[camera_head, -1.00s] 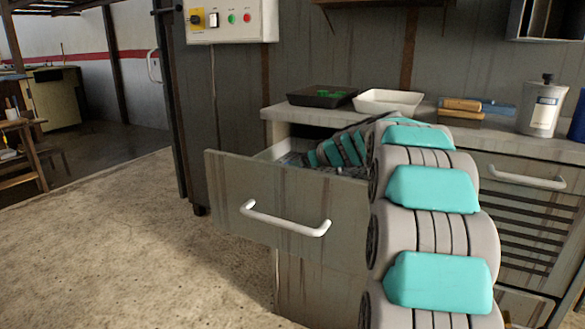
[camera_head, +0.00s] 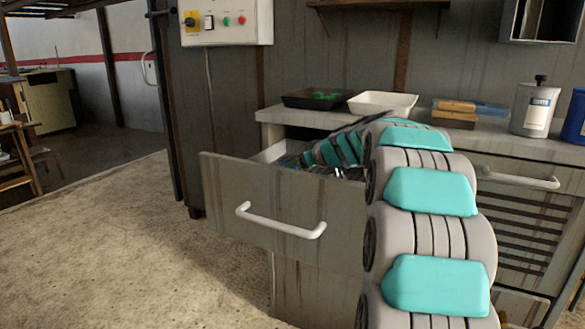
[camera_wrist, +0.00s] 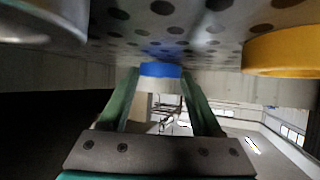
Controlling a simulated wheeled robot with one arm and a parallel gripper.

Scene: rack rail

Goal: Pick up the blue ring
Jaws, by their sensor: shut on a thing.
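The blue ring (camera_wrist: 160,69) shows in the wrist view between the tips of my gripper's two green fingers. My gripper (camera_wrist: 160,76) is shut on it. The ring is close to a perforated surface (camera_wrist: 205,22) that fills the top of that view; I cannot tell whether it touches it. In the head view my arm bends down into the open drawer (camera_head: 225,205), and the drawer front and my arm hide the gripper and ring.
A yellow ring (camera_wrist: 285,50) lies to the right in the wrist view, and a grey metal round thing (camera_wrist: 45,20) to the left. On the worktop stand a black tray (camera_head: 300,101), a white tray (camera_head: 382,103) and a pump bottle (camera_head: 536,108).

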